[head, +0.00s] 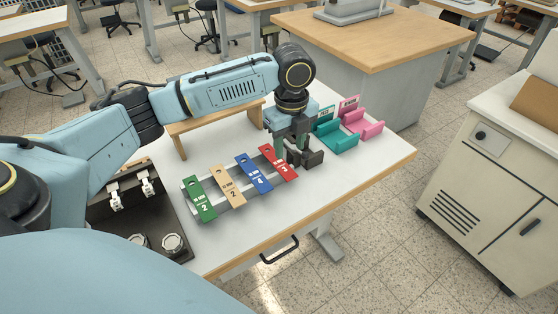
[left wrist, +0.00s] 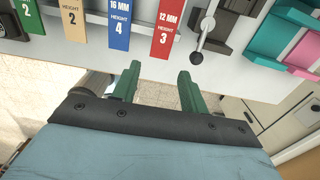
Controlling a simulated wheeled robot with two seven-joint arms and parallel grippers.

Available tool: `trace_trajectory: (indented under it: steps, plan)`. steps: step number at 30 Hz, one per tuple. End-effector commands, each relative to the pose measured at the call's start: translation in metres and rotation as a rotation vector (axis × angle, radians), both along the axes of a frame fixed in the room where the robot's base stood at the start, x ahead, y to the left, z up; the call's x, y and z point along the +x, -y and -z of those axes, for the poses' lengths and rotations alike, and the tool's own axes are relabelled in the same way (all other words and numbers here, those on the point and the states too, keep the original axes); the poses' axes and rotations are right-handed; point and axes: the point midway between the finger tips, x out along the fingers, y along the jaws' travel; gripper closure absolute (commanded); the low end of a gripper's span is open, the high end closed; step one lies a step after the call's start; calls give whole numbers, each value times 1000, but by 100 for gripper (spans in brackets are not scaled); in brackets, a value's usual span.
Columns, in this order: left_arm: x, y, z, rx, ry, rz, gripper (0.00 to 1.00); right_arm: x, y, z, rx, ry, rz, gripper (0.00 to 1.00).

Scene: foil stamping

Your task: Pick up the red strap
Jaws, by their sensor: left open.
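The red strap (head: 278,163) lies at the right end of a row of straps on a light rack on the white table. In the left wrist view the red strap (left wrist: 167,28) carries the print "12 MM HEIGHT 3". My left gripper (head: 291,152) points down just right of the red strap, close to it in the head view. In the left wrist view the gripper's green fingers (left wrist: 157,84) are apart with nothing between them, and the strap's end is above them in the picture. My right gripper is not in view.
Blue (head: 254,173), tan (head: 227,186) and green (head: 199,199) straps lie left of the red one. A dark lever fixture (left wrist: 200,40) stands right of it. Teal (head: 337,139) and pink (head: 362,125) holders are farther right. A wooden shelf (head: 178,128) stands behind.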

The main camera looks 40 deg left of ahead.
Motion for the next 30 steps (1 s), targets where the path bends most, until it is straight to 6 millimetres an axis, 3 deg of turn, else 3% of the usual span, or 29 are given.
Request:
trace_trajectory:
  steps: [5,12,18,30]
  plan:
    - [0,0,25,-1,-1,-1,56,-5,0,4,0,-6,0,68]
    - [0,-1,46,0,-1,-2,56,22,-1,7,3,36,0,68]
    - [0,-1,74,0,-1,0,56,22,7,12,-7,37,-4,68]
    - [0,-1,80,0,2,0,56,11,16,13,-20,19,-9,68]
